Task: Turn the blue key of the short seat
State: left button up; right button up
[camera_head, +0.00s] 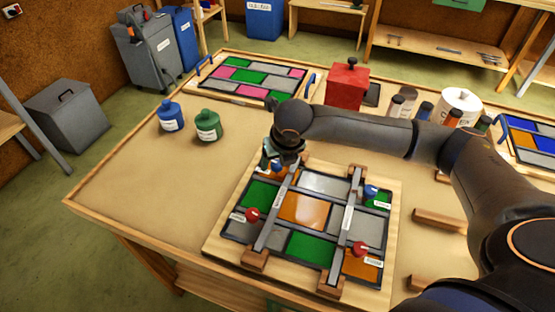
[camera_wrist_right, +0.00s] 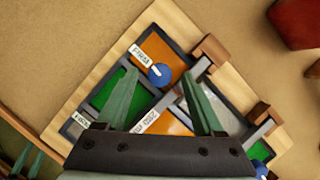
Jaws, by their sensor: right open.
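A panel of green, orange and grey panes lies on a wooden board (camera_head: 216,246), with two grey bars across it. My right gripper (camera_head: 270,162) is at its far left corner, pointing down and open. A blue key (camera_head: 277,167) there is partly hidden by the gripper. In the right wrist view the blue key (camera_wrist_right: 160,75) shows between the open fingertips (camera_wrist_right: 158,76), with no clear contact. A second blue key (camera_head: 371,191) sits at the right bar's far end.
Blue (camera_head: 170,116) and green (camera_head: 208,125) bottles stand behind the panel at left. A red block (camera_head: 346,87) and a second panel (camera_head: 250,80) are at the back. My right arm crosses above the right side. Two green finger shapes (camera_wrist_right: 28,162) show at the right wrist view's lower left edge.

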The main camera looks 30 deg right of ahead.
jog(key=shift+w+f, duration=0.15)
jog(key=shift+f, duration=0.3)
grip_shut()
dwell(0.3)
